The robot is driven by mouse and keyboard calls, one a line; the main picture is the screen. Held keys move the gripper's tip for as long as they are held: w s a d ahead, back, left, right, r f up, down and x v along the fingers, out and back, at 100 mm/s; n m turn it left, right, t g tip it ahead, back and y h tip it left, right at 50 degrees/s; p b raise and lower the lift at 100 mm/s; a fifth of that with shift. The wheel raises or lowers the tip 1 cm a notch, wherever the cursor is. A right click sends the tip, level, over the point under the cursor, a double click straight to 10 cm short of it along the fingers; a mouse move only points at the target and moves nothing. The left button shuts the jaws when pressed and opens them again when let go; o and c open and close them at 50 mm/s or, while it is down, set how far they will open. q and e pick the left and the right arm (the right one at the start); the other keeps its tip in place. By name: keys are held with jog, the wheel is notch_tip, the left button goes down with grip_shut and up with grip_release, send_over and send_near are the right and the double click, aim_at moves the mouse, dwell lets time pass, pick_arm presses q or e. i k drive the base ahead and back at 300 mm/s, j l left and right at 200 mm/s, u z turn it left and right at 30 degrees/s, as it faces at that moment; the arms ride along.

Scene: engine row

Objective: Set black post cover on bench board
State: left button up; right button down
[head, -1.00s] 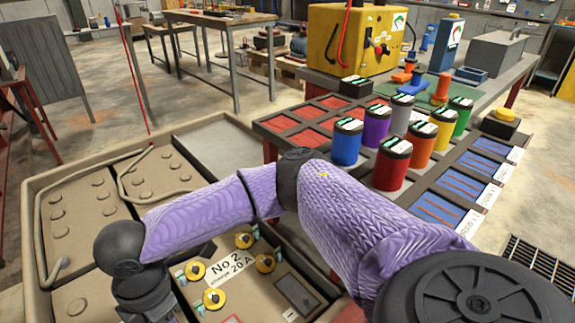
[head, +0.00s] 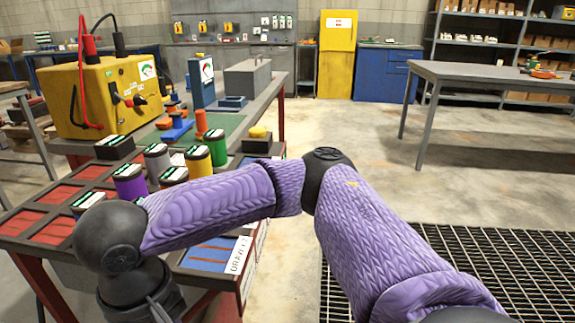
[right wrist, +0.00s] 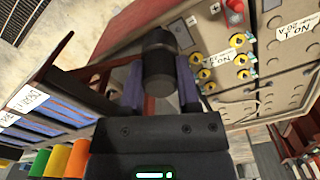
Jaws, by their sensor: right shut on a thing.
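My right gripper (right wrist: 158,72) is shut on a black cylindrical cover (right wrist: 158,60), which sits between its two fingers in the right wrist view. In the head view my right arm reaches across to the lower left, and its gripper is mostly cut off or hidden there. The cover does not show clearly in the head view. A workbench carries a green mat (head: 222,122) and a dark rack with red compartments (head: 63,196); I cannot tell which surface is the bench board. My left gripper is not in view.
Several coloured jars, one purple (head: 130,185), stand on the bench. A yellow tester (head: 100,100) and a blue meter (head: 205,80) stand behind. The right wrist view shows a tan panel with yellow terminals (right wrist: 208,75). Open floor (head: 330,125) lies right of the bench.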

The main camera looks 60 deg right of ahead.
aim_at(226, 120)
jog(key=z, duration=0.5)
jog(key=l+z, duration=0.15)
jog(key=z, duration=0.35)
jog(key=l+z, duration=0.1)
jog(key=z, duration=0.85)
jog(key=l+z, duration=0.15)
jog(key=z, duration=0.35)
jog(key=i+l+z, duration=0.1)
jog(key=i+z, duration=0.25)
jog(key=i, duration=0.2)
jog(key=i+j+u, duration=0.3)
jog(key=i, duration=0.55)
jog(key=i+l+u, duration=0.1)
jog(key=i+u, duration=0.2)
jog(key=i, duration=0.5)
jog(key=i+u, duration=0.4)
jog(key=i+l+u, duration=0.25)
jog(key=i+u, duration=0.15)
jog(key=i+l+u, duration=0.3)
jog(key=u, duration=0.15)
jog(key=i, duration=0.05)
